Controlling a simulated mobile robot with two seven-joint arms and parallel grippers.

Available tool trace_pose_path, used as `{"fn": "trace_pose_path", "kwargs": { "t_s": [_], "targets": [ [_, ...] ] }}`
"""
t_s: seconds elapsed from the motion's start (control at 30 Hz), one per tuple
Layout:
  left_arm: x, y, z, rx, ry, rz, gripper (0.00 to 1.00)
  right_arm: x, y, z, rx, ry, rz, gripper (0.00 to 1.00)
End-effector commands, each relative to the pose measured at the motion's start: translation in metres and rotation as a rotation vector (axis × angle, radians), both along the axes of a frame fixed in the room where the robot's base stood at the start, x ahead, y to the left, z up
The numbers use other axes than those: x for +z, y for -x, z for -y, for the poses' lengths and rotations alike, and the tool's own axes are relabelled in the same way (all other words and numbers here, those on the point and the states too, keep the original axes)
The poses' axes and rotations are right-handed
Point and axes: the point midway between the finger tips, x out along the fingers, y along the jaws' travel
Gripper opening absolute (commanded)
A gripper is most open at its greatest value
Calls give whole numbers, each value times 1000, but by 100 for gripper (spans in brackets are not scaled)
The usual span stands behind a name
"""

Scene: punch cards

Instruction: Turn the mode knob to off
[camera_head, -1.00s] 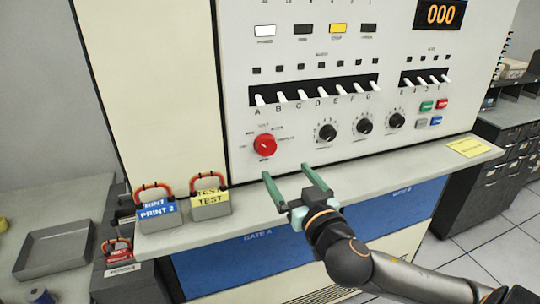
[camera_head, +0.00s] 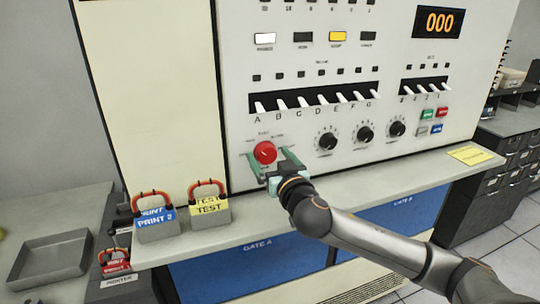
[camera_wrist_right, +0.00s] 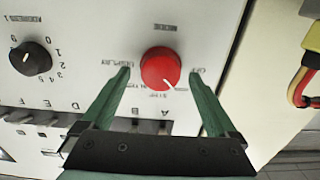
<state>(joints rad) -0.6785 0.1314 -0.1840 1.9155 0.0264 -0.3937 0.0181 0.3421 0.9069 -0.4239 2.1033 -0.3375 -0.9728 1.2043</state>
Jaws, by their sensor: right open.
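The mode knob (camera_head: 265,152) is a round red knob low on the left of the cream panel. It also shows in the wrist view (camera_wrist_right: 160,67), with a white pointer mark towards its lower right. Upside-down lettering surrounds it there, with a label like OFF to its right and DISPLAY to its left. My right gripper (camera_head: 268,160) is open at the knob, its green fingers (camera_wrist_right: 160,76) on either side. Gaps show between fingers and knob in the wrist view; I see no contact. My left gripper is out of view.
Black dials (camera_head: 328,141) stand right of the knob, under a row of white toggle switches (camera_head: 320,99). A ledge (camera_head: 330,205) runs below the panel, bearing the blue PRINT 2 block (camera_head: 156,225) and the yellow TEST block (camera_head: 210,210). A grey tray (camera_head: 50,262) lies at lower left.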

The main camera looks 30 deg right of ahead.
Motion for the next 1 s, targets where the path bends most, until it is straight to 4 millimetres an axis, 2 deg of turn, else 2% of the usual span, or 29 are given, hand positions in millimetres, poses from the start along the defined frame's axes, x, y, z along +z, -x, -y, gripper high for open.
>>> {"fn": "trace_pose_path", "kwargs": {
  "t_s": [0.27,1.0],
  "targets": [
    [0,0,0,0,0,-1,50,0,-1,0,1,0,0,93],
    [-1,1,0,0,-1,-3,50,0,-1,0,0,0,0,10]
  ]
}}
